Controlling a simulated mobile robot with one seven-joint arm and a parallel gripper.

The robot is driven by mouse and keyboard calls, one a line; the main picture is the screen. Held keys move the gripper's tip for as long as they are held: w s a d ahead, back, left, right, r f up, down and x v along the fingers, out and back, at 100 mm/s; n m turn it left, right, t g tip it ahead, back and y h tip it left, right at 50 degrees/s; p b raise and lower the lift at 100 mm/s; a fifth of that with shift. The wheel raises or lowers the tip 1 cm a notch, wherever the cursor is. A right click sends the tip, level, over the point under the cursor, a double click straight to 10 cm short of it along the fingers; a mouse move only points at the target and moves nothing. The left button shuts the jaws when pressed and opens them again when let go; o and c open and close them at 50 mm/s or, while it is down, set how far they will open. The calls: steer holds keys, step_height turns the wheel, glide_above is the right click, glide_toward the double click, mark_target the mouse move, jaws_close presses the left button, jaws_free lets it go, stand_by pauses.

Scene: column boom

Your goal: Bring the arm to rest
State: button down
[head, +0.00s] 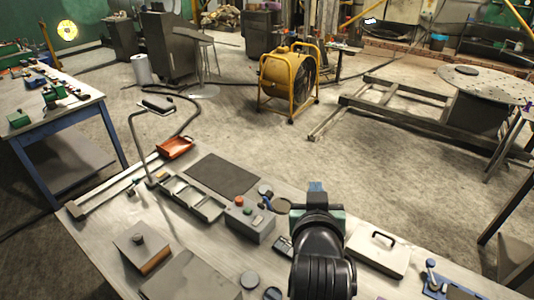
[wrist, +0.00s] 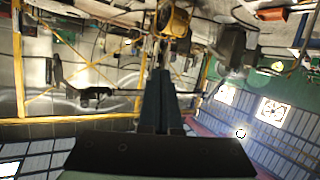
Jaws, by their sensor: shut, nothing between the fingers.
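My arm rises at the lower middle of the head view, over the near workbench (head: 100,240). My gripper (head: 316,187) is at its far end, pointing away from me, and is partly hidden behind my own wrist. In the wrist view my gripper (wrist: 160,75) shows with its two dark blue fingers pressed together and nothing between them. The gripper appears to be clear of the bench objects in the head view, though its exact height is hard to tell.
Left of my arm are a grey control box (head: 250,222) with buttons, a metal rack (head: 190,198), a dark mat (head: 222,174) and a red tray (head: 174,148). A cream lidded case (head: 378,252) lies right. A yellow fan (head: 290,80) stands on open floor beyond.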

steer(key=s+a+r+t+b, duration=0.1)
steer(key=a+r+t+b, duration=0.3)
steer(key=r, duration=0.9)
steer(key=s+a+r+t+y+b, duration=0.1)
steer(key=s+a+r+t, duration=0.1)
steer(key=s+r+t, duration=0.2)
steer(key=s+a+r+t+y+b, duration=0.1)
steer(key=s+r+t, duration=0.4)
steer(key=s+r, duration=0.6)
step_height(320, 180, up, 4)
steer(key=shift+s+a+r+n+b, duration=0.15)
steer(key=shift+a+n+b, duration=0.25)
steer(key=shift+a, duration=0.65)
